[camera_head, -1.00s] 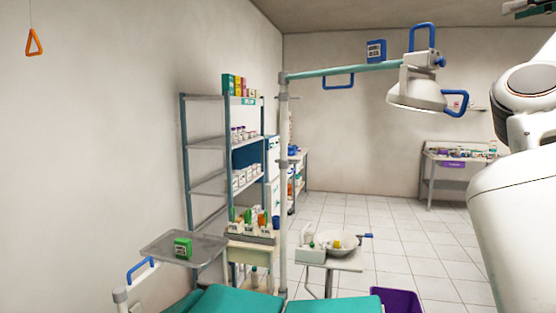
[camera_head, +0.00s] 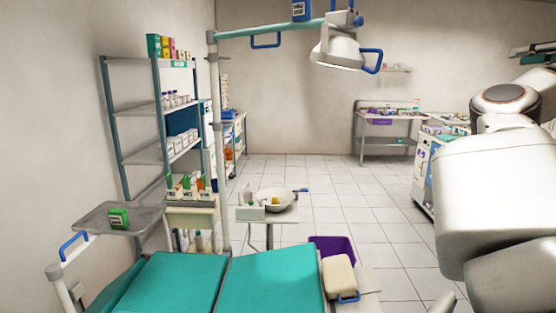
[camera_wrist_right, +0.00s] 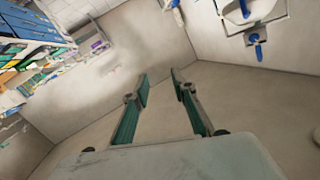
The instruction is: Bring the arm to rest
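My right arm (camera_head: 520,180) is raised and folded on the right side of the head view. My right gripper (camera_head: 533,53) shows only in part at the upper right edge, behind the arm's white housing. In the right wrist view its two fingers with green pads (camera_wrist_right: 163,86) stand apart, with nothing between them and only wall behind. My left gripper is not in the head view.
A teal dental chair (camera_head: 270,279) lies in front, with a tray (camera_head: 90,217) bearing a green box (camera_head: 119,218) at left. A shelf rack (camera_head: 110,110) stands behind. A lamp (camera_head: 337,52) hangs above. A purple bin (camera_head: 340,247) stands beside the chair. Tiled floor (camera_head: 340,200) is clear.

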